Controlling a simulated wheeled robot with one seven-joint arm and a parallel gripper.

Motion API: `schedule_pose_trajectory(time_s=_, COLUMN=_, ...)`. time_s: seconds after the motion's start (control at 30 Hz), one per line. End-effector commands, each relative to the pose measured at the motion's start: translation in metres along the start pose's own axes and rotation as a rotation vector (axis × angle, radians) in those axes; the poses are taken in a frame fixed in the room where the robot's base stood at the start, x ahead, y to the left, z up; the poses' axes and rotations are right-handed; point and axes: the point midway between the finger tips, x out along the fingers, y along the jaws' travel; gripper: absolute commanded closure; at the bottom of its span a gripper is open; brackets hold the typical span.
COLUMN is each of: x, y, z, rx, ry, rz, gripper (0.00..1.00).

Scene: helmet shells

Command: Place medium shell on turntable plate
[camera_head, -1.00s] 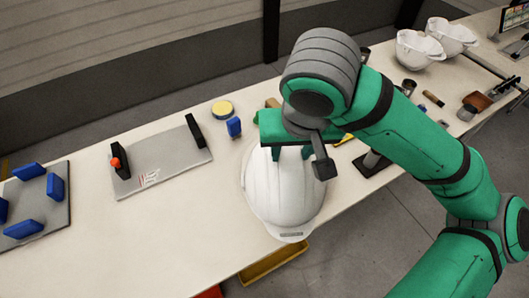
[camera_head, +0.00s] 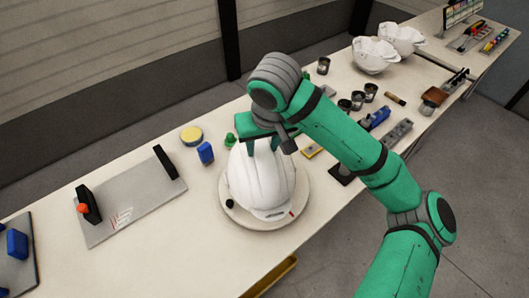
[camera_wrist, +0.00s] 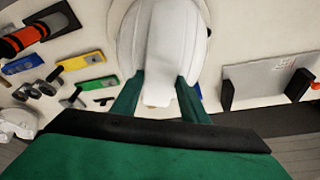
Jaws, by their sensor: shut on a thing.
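The medium shell, a white helmet shell (camera_head: 262,182), is in my gripper (camera_head: 263,146) in the head view. My gripper is shut on the shell's edge at its far end. The wrist view shows both green fingers (camera_wrist: 158,98) on the white shell (camera_wrist: 165,45). The turntable plate (camera_head: 301,207), a round cream disc with a small black knob and a red mark at its rim, lies under the shell and shows around it. I cannot tell whether the shell touches the plate or hangs just above it.
Two other white shells (camera_head: 374,56) stand at the back right. A grey board with black uprights (camera_head: 130,205) lies left of the plate, near a blue block (camera_head: 206,153) and a yellow-topped round tin (camera_head: 191,135). Dark cups and tools (camera_head: 376,118) crowd the right side.

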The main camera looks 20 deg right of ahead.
Motion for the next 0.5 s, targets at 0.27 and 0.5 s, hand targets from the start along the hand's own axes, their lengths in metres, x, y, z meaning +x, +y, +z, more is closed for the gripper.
schedule_pose_trajectory(time_s=0.27, x=0.026, y=0.009, z=-0.009, rx=0.000, ry=0.000, rz=0.001, gripper=0.91)
schedule_pose_trajectory(time_s=0.5, x=0.050, y=0.013, z=-0.009, rx=0.001, ry=-0.001, rz=0.002, gripper=0.91)
